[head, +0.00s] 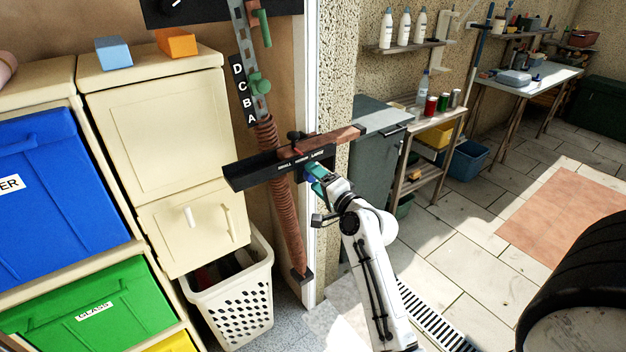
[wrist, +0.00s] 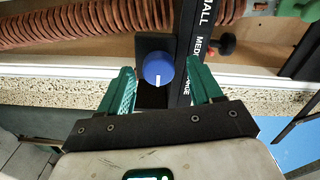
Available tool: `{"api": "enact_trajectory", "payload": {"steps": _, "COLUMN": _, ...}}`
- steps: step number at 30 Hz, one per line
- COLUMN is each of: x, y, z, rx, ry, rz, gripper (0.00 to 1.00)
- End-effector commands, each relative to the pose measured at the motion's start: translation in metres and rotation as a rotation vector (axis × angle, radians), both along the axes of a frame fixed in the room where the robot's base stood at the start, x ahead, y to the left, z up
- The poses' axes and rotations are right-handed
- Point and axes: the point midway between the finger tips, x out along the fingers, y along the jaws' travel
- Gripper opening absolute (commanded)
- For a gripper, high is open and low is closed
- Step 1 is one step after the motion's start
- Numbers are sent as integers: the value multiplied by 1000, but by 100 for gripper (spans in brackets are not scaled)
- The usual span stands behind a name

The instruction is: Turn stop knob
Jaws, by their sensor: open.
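A round blue knob (wrist: 158,68) with a white pointer mark sits on a black plate in the wrist view. A black label strip (wrist: 193,45) reading SMALL, MEDIUM, LARGE runs beside it. The knob's mark points down in the picture. My gripper (wrist: 160,72) is open, its green fingers apart on either side of the knob, with clear gaps left and right. Whether the tips reach around the knob in depth I cannot tell. In the head view my gripper (head: 316,177) is at the right end of the labelled black bar (head: 262,168), and the knob is mostly hidden there.
A dark red-and-black knob (wrist: 222,43) stands beside the strip. A white post (head: 308,260) is close behind. A laundry basket (head: 232,305) stands left.

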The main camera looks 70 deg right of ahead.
Motion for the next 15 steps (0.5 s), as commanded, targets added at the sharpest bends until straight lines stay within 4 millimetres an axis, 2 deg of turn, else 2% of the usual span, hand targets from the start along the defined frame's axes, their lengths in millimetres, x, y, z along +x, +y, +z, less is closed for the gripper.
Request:
{"api": "enact_trajectory", "payload": {"steps": 9, "x": -50, "y": 33, "z": -3, "rx": 0, "ry": 4, "rz": 2, "gripper": 65}}
{"api": "enact_trajectory", "payload": {"steps": 15, "x": -73, "y": 48, "z": -2, "rx": 1, "ry": 3, "rz": 3, "gripper": 65}}
